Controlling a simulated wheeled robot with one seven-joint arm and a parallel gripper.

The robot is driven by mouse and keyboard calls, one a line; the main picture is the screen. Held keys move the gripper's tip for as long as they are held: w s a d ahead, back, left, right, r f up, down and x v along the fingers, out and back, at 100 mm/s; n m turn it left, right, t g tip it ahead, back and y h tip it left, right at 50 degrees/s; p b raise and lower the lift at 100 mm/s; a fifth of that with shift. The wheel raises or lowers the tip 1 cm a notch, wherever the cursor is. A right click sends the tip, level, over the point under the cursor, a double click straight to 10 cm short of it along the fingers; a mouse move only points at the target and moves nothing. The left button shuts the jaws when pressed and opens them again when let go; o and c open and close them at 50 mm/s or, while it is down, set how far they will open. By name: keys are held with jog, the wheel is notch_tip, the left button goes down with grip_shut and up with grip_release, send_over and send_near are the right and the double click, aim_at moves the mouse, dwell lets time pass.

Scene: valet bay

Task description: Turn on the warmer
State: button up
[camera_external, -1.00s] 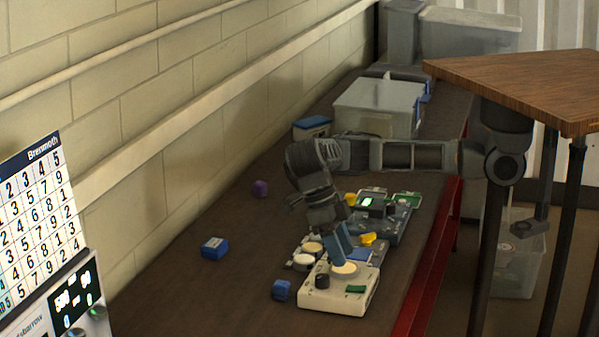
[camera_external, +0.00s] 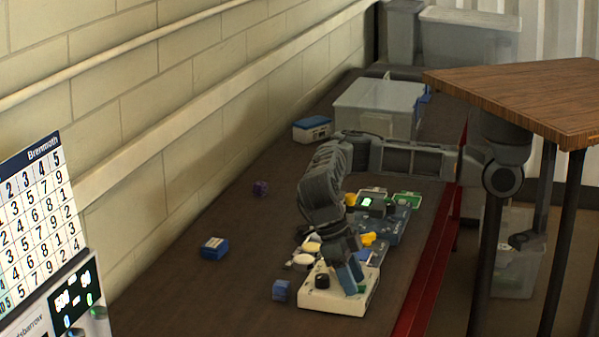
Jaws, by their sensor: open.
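A cream box-shaped device (camera_external: 320,299), likely the warmer, sits near the front of the long dark bench. It has a black knob (camera_external: 322,281) on its top left. My gripper (camera_external: 349,279) is over the right part of its top, with its blue fingers pointing down. The jaws are open and hold nothing that I can see. The fingers hide the round pale disc on top and most of the green switch (camera_external: 362,289) near the front right corner. I cannot tell if the fingertips touch the device.
Behind the device stand a blue-grey unit (camera_external: 385,232) with a lit display and round cream pads (camera_external: 303,259). Blue blocks (camera_external: 281,290) (camera_external: 214,248) lie to the left. A clear bin (camera_external: 378,105) stands farther back.

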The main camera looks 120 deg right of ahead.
grip_shut()
jog(key=shift+s+a+r+t+h+p, duration=0.25)
jog(key=shift+t+h+p, duration=0.2)
jog(key=shift+p, duration=0.65)
jog(key=shift+s+f+t+h+p, duration=0.1)
jog(key=shift+f+t+h+p, duration=0.05)
jog(key=shift+t+h+p, duration=0.4)
grip_release()
